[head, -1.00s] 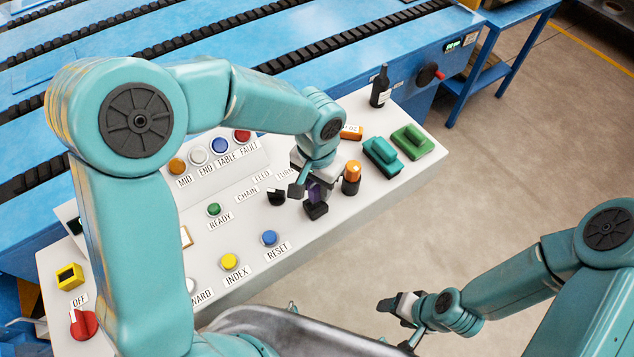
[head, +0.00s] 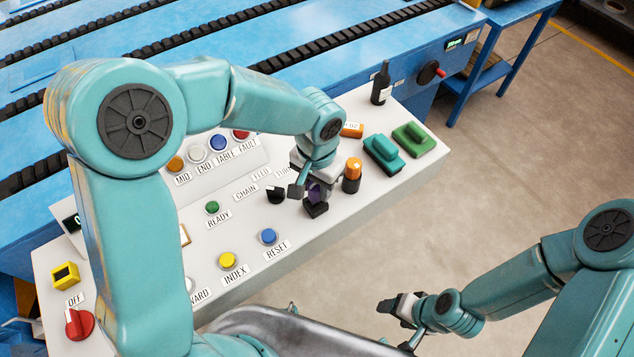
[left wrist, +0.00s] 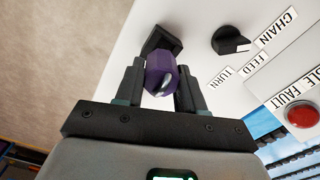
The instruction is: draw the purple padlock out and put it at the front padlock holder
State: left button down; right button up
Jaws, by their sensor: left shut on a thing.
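The purple padlock (left wrist: 158,78) is between the fingers of my left gripper (left wrist: 160,88) in the left wrist view, with its metal shackle showing. In the head view the padlock (head: 315,191) is partly hidden by my left gripper (head: 308,190), which is shut on it. A black holder (head: 316,209) on the white panel is right at the padlock; it also shows in the left wrist view (left wrist: 160,42). I cannot tell whether the padlock is still inside it. My right gripper (head: 398,306) hangs over the floor, off the panel; its jaw state is unclear.
A black knob (head: 276,195) is left of the holder, and an orange-topped black cylinder (head: 352,175) stands close to its right. Green blocks (head: 413,138), a dark bottle (head: 380,83), a yellow block (head: 65,275) and several buttons are also on the panel (head: 330,230).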

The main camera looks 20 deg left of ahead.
pick_arm(q)
jog(key=shift+f+b, duration=1.05)
jog(key=shift+f, duration=0.2)
jog(key=c, duration=0.6)
grip_release()
notch_tip(320, 180, up, 16)
jog(key=shift+r, duration=0.2)
